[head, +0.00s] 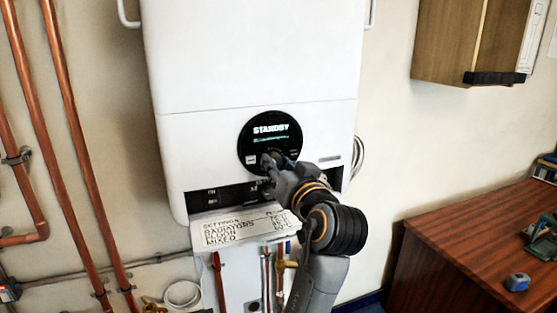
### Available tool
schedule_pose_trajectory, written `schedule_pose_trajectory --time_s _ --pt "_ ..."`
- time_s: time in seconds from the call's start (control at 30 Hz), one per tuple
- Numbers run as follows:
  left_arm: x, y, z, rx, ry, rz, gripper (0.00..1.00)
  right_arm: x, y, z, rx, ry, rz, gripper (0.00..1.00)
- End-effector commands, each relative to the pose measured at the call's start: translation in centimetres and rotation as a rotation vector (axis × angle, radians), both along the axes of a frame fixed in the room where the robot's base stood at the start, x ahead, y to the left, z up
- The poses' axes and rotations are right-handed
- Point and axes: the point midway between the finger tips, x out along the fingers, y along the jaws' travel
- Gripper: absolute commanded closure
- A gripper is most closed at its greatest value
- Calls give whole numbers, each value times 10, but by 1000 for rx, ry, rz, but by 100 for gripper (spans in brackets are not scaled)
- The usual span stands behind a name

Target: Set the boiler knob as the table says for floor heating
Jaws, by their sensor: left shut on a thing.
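The white boiler (250,60) hangs on the wall in the head view. Its round black display (270,130) reads STANDBY, with a smaller green line below that I cannot read. My left gripper (270,162) is at the lower part of this display, shut on the knob, which it mostly hides. The settings table (235,228) is on a white flap below the boiler. It lists RADIATORS, FLOOR and MIXED with temperatures at right; the figures are too small to read surely. My right gripper is not in view.
Copper pipes (68,110) run down the wall at left. More pipes and valves are below the boiler. A wooden wall cabinet (450,40) hangs at upper right. A wooden desk (450,250) at lower right holds a small blue item (517,282) and a green one.

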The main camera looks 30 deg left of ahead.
Motion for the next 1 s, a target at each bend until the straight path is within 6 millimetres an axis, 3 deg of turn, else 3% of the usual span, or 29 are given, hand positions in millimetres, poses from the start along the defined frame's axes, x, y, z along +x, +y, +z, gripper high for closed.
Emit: schedule_pose_trajectory --time_s 0.4,0.43,0.47,0.8,1.0 --pt "0 1 1 54 57 0 100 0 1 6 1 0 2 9" --pt "0 1 1 54 57 0 64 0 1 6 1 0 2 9" --pt "0 1 1 54 57 0 60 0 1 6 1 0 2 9" --pt "0 0 3 52 57 1 60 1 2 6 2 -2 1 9" --pt "0 0 32 49 52 0 60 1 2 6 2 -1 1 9"
